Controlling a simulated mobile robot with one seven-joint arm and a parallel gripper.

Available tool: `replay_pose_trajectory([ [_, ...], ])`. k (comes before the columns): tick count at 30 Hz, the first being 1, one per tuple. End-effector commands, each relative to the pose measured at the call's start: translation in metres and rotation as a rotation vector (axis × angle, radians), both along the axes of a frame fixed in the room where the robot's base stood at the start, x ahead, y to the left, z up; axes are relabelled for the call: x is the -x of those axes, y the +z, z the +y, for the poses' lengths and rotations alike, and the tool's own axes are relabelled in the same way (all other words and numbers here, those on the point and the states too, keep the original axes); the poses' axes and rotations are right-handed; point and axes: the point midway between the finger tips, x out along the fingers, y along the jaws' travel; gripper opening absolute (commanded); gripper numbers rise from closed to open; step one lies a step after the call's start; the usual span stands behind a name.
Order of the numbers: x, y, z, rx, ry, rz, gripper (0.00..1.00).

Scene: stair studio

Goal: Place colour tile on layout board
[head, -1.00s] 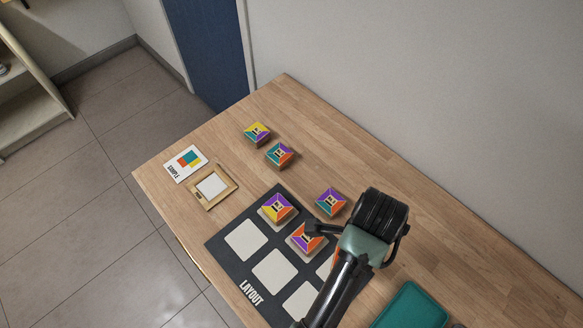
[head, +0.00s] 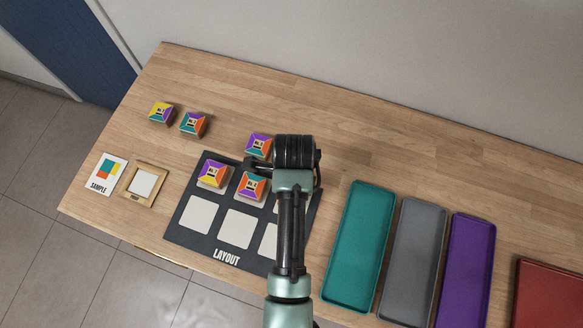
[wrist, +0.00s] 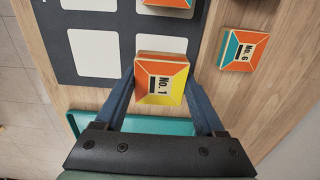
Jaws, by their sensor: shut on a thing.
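My gripper (wrist: 160,98) is shut on a tile marked No. 1 (wrist: 158,80), orange and yellow, between its two blue fingers. In the wrist view the tile is close to a white cell at the edge of the dark layout board (wrist: 115,65); I cannot tell whether it touches the board. In the head view my arm hides the held tile and the right part of the layout board (head: 185,236). A yellow-purple tile (head: 213,174) and an orange-purple tile (head: 251,187) sit on the board's back row. The visible front cells are bare.
A purple-teal tile (head: 258,146) lies just behind the board, beside my gripper. Two more tiles (head: 160,112) (head: 193,124) lie farther left. A sample card (head: 106,174) and wooden frame (head: 144,184) are at left. Teal (head: 358,245), grey (head: 413,260) and purple (head: 467,270) trays stand right.

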Motion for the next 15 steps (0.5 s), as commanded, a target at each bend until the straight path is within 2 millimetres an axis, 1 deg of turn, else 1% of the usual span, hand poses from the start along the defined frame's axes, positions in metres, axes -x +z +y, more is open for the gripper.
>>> replay_pose_trajectory([
  [6,0.001,-0.030,0.000,0.000,0.001,0.003,0.15],
  [9,0.001,-0.040,0.000,0.000,0.001,0.002,0.15],
  [15,0.000,-0.043,0.000,0.001,0.001,-0.002,0.15],
])
